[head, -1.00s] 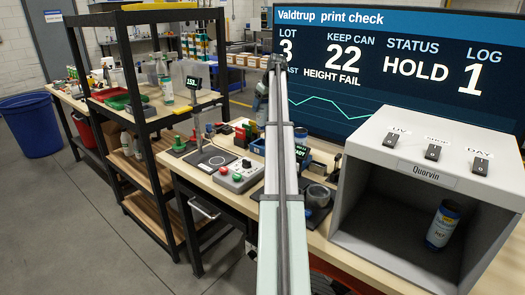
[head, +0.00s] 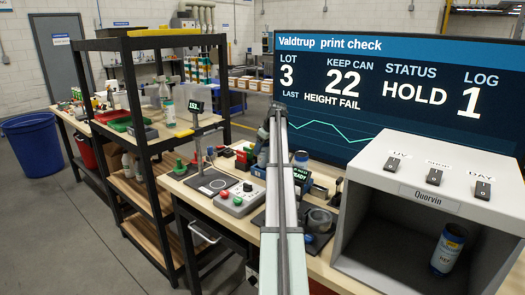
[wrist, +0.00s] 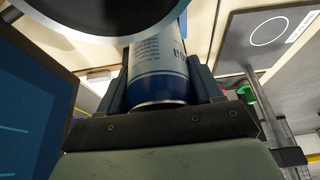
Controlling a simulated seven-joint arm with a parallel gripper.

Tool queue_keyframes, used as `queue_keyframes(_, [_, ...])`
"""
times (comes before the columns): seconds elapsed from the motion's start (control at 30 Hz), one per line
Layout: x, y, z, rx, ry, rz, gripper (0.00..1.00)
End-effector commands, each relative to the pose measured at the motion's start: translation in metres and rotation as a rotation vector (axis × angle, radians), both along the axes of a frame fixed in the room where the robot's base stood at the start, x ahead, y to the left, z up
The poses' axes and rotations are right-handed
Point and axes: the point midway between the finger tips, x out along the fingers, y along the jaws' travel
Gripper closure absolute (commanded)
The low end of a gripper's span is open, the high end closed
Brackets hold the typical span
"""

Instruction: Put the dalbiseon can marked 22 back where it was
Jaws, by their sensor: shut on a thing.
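A blue and white can (wrist: 160,75) sits between the two dark fingers of my gripper (wrist: 168,88) in the wrist view. The fingers are shut on it. Its small print is too blurred to read, so I cannot make out a number. A large dark round thing with a pale rim (wrist: 95,22) covers the top of the can in that view. In the head view my arm hides most of the gripper.
A grey booth (head: 400,180) at the right holds a can labelled REF (head: 448,250). The monitor (head: 390,85) behind reads KEEP CAN 22, HOLD. A dark plate with a white circle (head: 212,184) and a button box (head: 240,198) lie left of the arm.

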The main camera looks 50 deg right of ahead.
Motion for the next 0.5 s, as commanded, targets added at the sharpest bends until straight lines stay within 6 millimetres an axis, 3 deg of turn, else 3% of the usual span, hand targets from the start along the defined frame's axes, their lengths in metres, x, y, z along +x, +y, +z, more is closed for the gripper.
queue_keyframes(0.1, [-0.0002,0.0004,-0.0104,0.000,0.000,0.000,0.83])
queue_keyframes(0.5, [-0.0002,0.0002,-0.0137,0.000,0.000,0.000,0.83])
